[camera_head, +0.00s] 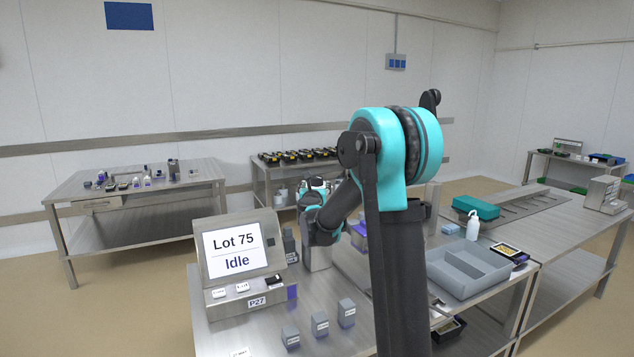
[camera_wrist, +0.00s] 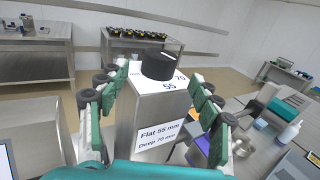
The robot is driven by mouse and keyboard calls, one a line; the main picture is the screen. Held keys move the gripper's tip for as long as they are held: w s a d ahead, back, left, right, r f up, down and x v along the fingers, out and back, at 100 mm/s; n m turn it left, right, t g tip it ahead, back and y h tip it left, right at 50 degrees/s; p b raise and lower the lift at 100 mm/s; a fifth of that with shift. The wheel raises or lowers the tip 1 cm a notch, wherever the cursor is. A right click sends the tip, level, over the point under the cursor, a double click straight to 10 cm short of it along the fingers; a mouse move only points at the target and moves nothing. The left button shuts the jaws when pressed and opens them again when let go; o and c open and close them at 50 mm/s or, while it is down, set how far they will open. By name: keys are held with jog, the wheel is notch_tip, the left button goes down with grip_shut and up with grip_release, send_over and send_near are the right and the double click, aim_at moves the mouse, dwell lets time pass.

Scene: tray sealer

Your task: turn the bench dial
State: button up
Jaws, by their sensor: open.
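The bench dial (camera_wrist: 158,64) is a black round knob on a white plate on top of a steel box (camera_wrist: 150,107). The plate carries the numbers 55 and 70, and a label (camera_wrist: 160,134) on the box reads "Flat 55 mm, Deep 70 mm". A pale mark shows on the knob, but its exact setting is hard to read. My gripper (camera_wrist: 154,82) is open and empty, with one finger on each side of the box and the dial beyond and between the fingertips. In the head view the box (camera_head: 317,254) stands behind my arm, and the dial is mostly hidden.
A screen (camera_head: 235,246) reading "Lot 75 Idle" stands left of the box. Small grey blocks (camera_head: 320,323) sit in front. A grey tray (camera_head: 468,268) and a white bottle (camera_head: 473,225) are at the right. Side tables stand behind.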

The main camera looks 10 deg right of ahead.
aim_at(314, 182)
jog(key=w, duration=0.3)
jog(key=w+d, duration=0.1)
jog(key=w, duration=0.3)
jog(key=shift+d, duration=0.15)
jog(key=shift+c, duration=0.3)
jog(key=c, duration=1.1)
jog(key=shift+m+h, duration=0.5)
jog(key=shift+h, duration=0.3)
jog(key=shift+m+g+h, duration=0.9)
jog(key=shift+m+h, duration=0.3)
jog(key=shift+h, duration=0.5)
jog(key=shift+c, duration=0.2)
jog(key=o, duration=1.2)
